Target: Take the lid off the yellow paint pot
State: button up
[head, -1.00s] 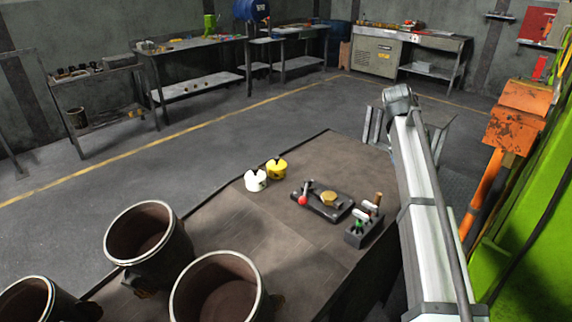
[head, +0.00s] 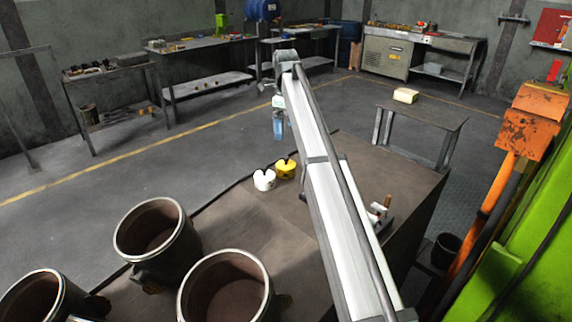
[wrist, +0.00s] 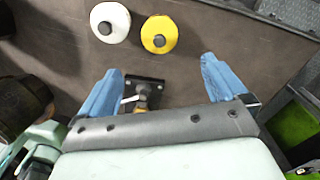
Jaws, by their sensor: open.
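The yellow paint pot (head: 285,169) stands on the brown table top, with a dark knob on its lid. In the wrist view the yellow pot (wrist: 160,35) lies just ahead of the gap between the fingers, its lid on. A white pot (head: 264,180) with a dark knob stands close beside it, and shows left of it in the wrist view (wrist: 110,22). My gripper (wrist: 163,68) is open, its blue fingers wide apart with nothing held. In the head view my gripper (head: 278,124) hangs above and beyond the pots; only part of it shows.
A black fixture (wrist: 150,84) shows between the fingers in the wrist view. A dark holder with handles (head: 380,212) stands right of my arm. Large open drums (head: 155,240) occupy the front left.

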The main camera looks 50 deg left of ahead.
aim_at(286, 157)
notch_tip(286, 157, down, 12)
jog(key=shift+d+f, duration=0.1)
jog(key=shift+f, duration=0.1)
dwell(0.5)
jog(key=shift+c, duration=0.5)
jog(key=c, duration=1)
